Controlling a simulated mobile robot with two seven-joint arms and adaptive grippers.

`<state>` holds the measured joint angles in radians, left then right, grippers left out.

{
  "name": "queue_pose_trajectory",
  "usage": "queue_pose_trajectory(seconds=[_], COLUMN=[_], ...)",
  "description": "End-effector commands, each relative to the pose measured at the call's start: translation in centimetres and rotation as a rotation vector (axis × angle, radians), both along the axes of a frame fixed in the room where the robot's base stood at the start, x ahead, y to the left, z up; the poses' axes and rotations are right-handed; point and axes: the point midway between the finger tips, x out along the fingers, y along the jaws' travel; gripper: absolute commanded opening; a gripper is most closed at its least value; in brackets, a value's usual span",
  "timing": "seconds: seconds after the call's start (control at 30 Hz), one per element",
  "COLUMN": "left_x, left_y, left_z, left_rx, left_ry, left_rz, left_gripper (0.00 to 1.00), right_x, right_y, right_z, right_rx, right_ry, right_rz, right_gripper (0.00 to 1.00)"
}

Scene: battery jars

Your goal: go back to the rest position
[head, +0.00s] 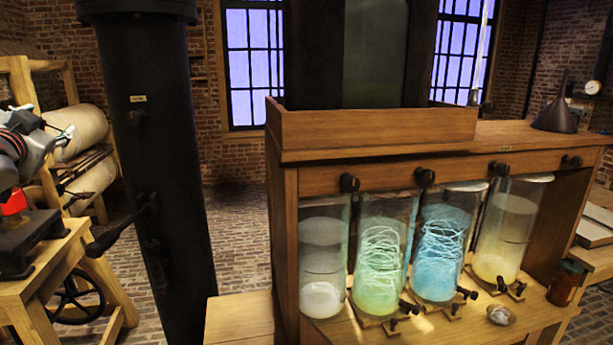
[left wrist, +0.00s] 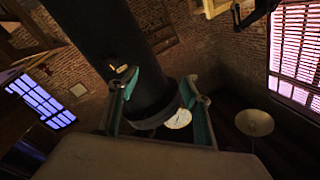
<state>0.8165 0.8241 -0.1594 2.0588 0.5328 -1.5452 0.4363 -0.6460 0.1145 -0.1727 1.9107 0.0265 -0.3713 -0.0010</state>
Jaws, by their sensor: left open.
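My left gripper (head: 62,136) shows small at the left edge of the head view, raised in front of the rolls. Its fingers are hard to make out there. In the left wrist view the two teal fingers of the gripper (left wrist: 160,105) stand apart with nothing held between them. Beyond them is a dark column (left wrist: 105,45) with a pale round dial or disc (left wrist: 178,119). My right gripper is in neither view.
A wooden cabinet (head: 390,158) holds several glass jars, two glowing: a green one (head: 378,280) and a blue one (head: 436,262). A black column (head: 160,130) stands left of it. A wooden stand (head: 50,262) is at far left. Brick floor (head: 235,225) shows between.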

Motion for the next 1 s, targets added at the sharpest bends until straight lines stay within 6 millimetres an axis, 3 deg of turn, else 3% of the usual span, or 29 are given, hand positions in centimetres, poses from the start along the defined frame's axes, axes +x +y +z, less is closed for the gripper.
queue_pose_trajectory(seconds=[0.2,0.23,0.47,0.57,0.77,0.87,1.0], left_x=[-2.7,-1.8,0.6,1.3,1.4,0.4,-2.3], left_y=[4.8,4.2,3.3,2.7,1.3,0.5,-0.7], left_z=[2.6,0.6,-7.8,-12.4,-24.4,-30.5,-39.5], left_rx=[0.099,0.096,0.130,0.149,0.190,0.209,0.232], left_ry=[-0.001,0.025,0.126,0.180,0.317,0.385,0.488], left_rz=[0.104,0.083,0.022,-0.012,-0.106,-0.159,-0.243], left_gripper=[0.49,0.49,0.49,0.49,0.49,0.49,0.49], right_x=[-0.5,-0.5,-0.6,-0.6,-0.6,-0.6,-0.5], right_y=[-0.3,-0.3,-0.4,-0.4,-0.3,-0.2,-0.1], right_z=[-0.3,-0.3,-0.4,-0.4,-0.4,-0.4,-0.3], right_rx=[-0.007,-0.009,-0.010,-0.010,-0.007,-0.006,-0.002], right_ry=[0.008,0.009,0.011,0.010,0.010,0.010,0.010], right_rz=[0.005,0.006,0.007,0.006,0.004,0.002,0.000], right_gripper=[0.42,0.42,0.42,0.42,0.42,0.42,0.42])
